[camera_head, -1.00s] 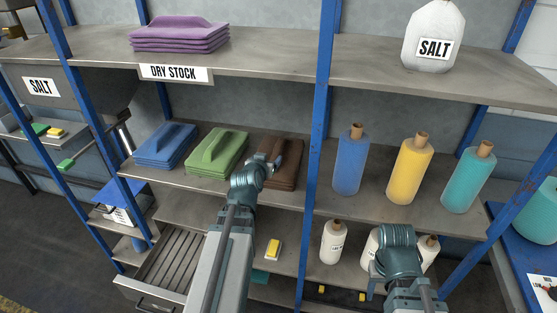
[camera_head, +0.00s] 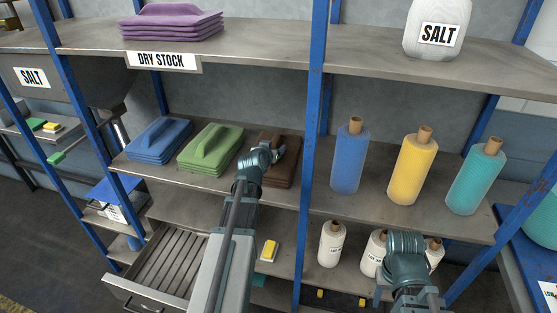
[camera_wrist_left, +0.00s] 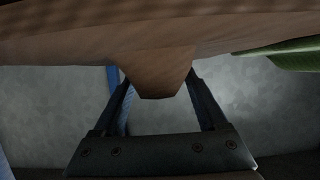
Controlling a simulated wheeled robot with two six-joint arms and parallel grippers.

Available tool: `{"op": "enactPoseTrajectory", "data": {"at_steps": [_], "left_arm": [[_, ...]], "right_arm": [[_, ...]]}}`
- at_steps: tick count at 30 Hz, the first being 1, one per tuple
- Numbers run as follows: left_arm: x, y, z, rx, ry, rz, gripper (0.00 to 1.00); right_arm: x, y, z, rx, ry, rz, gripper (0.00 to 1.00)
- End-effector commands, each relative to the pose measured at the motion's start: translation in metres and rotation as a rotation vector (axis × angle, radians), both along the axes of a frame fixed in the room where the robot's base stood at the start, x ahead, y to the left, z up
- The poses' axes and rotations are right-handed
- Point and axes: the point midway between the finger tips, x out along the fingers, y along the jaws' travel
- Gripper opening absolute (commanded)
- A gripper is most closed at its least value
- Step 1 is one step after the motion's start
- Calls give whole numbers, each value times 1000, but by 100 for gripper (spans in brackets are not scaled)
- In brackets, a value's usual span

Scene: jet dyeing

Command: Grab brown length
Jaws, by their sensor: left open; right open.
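The brown length (camera_head: 284,172) is a folded brown stack with a raised ridge, on the middle shelf at the right end of a row. My left gripper (camera_head: 276,153) is at its front left, partly hiding it. In the left wrist view, the brown length (camera_wrist_left: 155,68) fills the upper part, and its ridge hangs between the two open fingers of my left gripper (camera_wrist_left: 158,100). I cannot tell whether the fingers touch it. My right gripper (camera_head: 380,292) is low at the right, in front of the white bottles; its fingers are mostly hidden.
A green stack (camera_head: 212,150) lies just left of the brown one, and a blue stack (camera_head: 158,140) beyond it. A blue post (camera_head: 311,150) stands close on the right. The upper shelf (camera_head: 270,52) overhangs. Blue, yellow (camera_head: 412,168) and teal rolls stand right of the post.

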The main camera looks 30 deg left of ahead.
Motion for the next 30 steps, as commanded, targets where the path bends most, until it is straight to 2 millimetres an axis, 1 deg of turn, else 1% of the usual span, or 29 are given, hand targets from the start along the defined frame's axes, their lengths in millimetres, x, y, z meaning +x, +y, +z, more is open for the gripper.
{"op": "enactPoseTrajectory", "data": {"at_steps": [1,3,10,11,15,23,24,30], "left_arm": [[7,5,-6,-1,0,1,75],[11,9,-8,-1,0,2,75],[11,9,-7,-1,0,2,75],[11,9,-7,-1,0,2,73],[11,9,-7,-1,0,1,48],[11,9,-7,-1,0,1,1],[11,9,-7,-1,0,1,0],[11,9,-7,-1,0,1,0]], "right_arm": [[0,0,-6,0,0,0,50],[0,0,-8,0,0,0,50],[0,0,-7,0,0,0,50],[0,0,-7,0,0,0,50],[0,0,-7,0,0,0,50],[0,0,-7,0,0,0,50],[0,0,-7,0,0,0,50],[0,0,-7,0,0,0,50]]}}
